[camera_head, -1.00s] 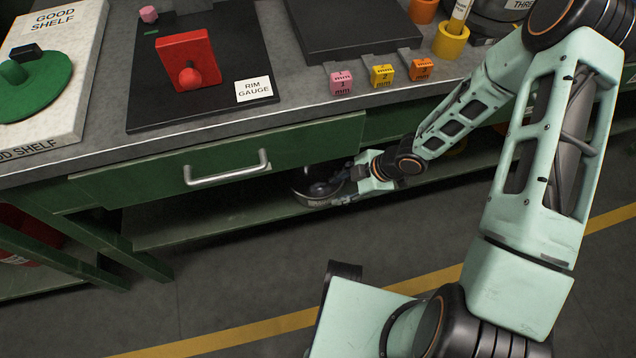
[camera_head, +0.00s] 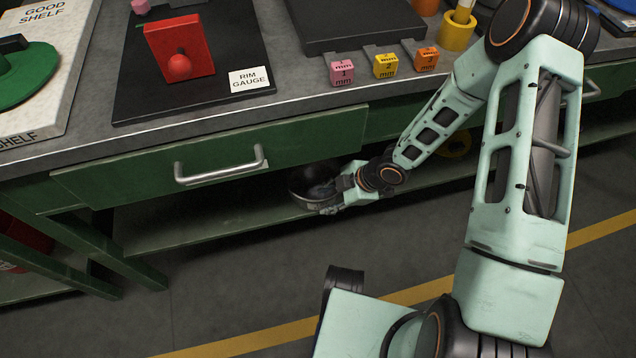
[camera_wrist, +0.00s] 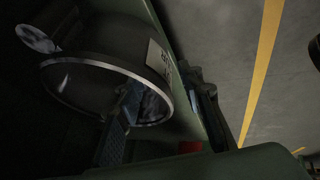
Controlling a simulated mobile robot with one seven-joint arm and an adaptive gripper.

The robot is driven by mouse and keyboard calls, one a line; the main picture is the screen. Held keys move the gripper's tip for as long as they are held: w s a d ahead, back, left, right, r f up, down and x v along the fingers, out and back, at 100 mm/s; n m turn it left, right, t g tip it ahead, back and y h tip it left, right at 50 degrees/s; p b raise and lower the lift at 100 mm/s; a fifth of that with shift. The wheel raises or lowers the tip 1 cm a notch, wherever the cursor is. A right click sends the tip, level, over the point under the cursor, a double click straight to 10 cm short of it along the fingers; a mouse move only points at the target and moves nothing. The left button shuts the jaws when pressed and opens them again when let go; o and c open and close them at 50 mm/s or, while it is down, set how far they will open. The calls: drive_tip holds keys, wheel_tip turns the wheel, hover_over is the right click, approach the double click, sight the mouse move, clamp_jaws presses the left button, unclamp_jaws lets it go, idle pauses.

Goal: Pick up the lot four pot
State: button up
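A dark round pot (camera_wrist: 98,62) with a bright metal rim and a small pale label (camera_wrist: 158,60) fills the upper left of the wrist view. The label is too dim to read. In the head view the pot (camera_head: 312,183) is at the lower shelf under the drawer, its dark round inside partly visible and seemingly tilted. My gripper (camera_head: 338,194) is at the pot's right side. In the wrist view my gripper (camera_wrist: 165,112) has one finger in the pot's mouth and the other outside its wall. The fingers are apart, with a gap beside the rim.
The green drawer (camera_head: 200,165) with its metal handle (camera_head: 220,171) is right above the pot. The lower shelf (camera_head: 200,225) is clear to the left. The bench top bears a rim gauge (camera_head: 180,50), a white good shelf (camera_head: 75,60) and small coloured blocks (camera_head: 385,66).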

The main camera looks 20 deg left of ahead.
clamp_jaws()
drive_tip(key=shift+a+r, duration=0.1)
drive_tip(key=shift+r, duration=0.2)
idle(0.5)
